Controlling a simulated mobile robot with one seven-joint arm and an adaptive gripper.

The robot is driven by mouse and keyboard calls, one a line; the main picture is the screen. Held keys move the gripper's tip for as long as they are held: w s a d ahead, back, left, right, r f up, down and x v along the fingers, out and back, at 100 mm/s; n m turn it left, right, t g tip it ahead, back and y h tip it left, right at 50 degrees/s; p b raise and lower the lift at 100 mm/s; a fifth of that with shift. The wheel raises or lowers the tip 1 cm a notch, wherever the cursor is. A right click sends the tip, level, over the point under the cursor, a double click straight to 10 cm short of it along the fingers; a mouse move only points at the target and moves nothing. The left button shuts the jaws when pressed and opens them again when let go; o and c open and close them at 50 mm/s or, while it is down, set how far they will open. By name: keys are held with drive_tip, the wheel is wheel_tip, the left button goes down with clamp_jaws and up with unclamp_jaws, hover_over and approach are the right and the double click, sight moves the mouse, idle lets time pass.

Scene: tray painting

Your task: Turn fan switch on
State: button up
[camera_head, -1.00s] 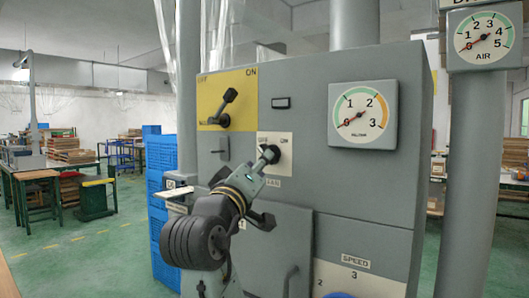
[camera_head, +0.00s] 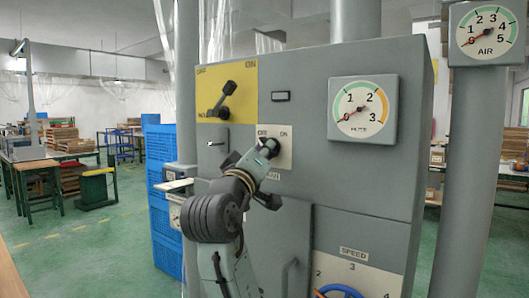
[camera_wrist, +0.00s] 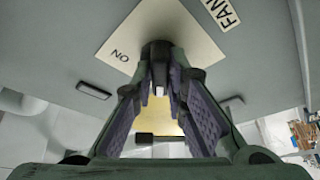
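The fan switch has a pale plate (camera_head: 285,158) with OFF and ON labels on the front of the grey cabinet. My gripper (camera_head: 268,158) is at the switch and hides most of the lever in the head view. In the wrist view my gripper (camera_wrist: 160,82) has its fingers apart, one on each side of the lever. I cannot tell whether either finger touches it.
A yellow switch panel (camera_head: 242,88) with a black lever (camera_head: 223,100) is at upper left. A gauge (camera_head: 363,110) and a speed dial plate (camera_head: 375,273) are to the right. Blue crates (camera_head: 160,160) stand left of the cabinet (camera_head: 310,160). An air gauge (camera_head: 484,31) hangs at far right.

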clamp_jaws()
